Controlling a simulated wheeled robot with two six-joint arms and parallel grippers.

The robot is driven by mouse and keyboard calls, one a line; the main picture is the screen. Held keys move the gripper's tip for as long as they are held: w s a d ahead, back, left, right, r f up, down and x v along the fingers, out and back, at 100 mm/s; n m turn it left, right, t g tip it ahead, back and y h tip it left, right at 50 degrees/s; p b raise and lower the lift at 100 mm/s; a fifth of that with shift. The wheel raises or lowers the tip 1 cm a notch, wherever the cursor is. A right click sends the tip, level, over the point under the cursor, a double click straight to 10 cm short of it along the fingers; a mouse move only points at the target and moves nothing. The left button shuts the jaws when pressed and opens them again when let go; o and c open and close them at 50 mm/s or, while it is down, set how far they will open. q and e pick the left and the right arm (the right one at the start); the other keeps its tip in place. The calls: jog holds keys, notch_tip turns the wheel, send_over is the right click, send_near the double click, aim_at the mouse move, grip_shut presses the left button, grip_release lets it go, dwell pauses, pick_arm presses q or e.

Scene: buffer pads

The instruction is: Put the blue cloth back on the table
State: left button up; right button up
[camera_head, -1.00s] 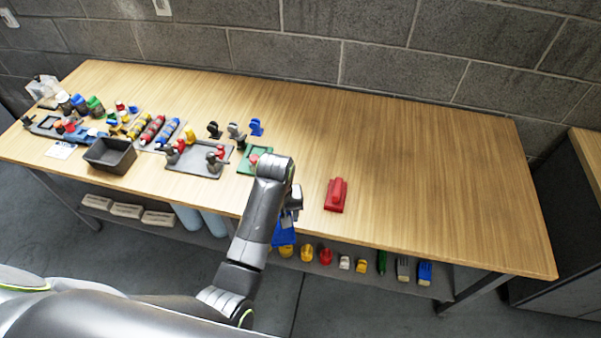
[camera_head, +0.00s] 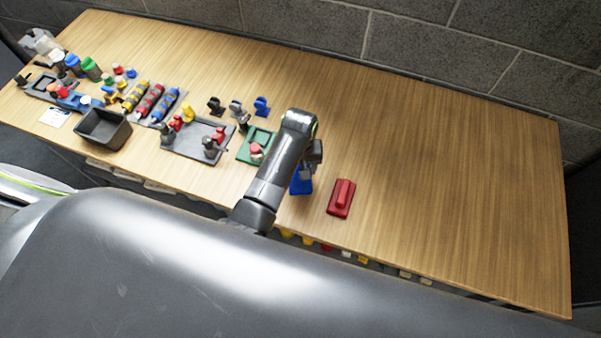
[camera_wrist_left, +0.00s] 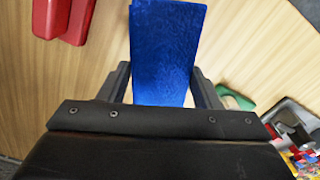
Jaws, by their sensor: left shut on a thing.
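The blue cloth (camera_head: 301,182) shows beside my left gripper (camera_head: 306,164) in the head view, near the table's front edge and just left of the red block. In the left wrist view the blue cloth (camera_wrist_left: 166,52) stands between the fingers of my left gripper (camera_wrist_left: 164,85), which is shut on it. The wooden table (camera_head: 450,190) lies beneath the cloth; I cannot tell whether the cloth touches it. My right gripper is not in view.
A red block with a raised handle (camera_head: 341,198) sits right of the cloth. A green tray (camera_head: 257,146), a grey tray (camera_head: 198,139) and a dark bin (camera_head: 103,128) stand to the left. The table's right half is clear.

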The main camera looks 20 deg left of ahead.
pick_arm(q)
jog(key=shift+f, duration=0.4)
notch_tip(320, 180, down, 4)
jog(key=shift+w+r, duration=0.15)
jog(key=shift+f, duration=0.55)
jog(key=o, duration=1)
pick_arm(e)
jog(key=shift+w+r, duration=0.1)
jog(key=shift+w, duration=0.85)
pick_arm(q)
jog(key=shift+o, duration=0.2)
jog(key=shift+r, duration=0.45)
notch_tip(320, 180, up, 12)
jog(key=shift+f, duration=0.2)
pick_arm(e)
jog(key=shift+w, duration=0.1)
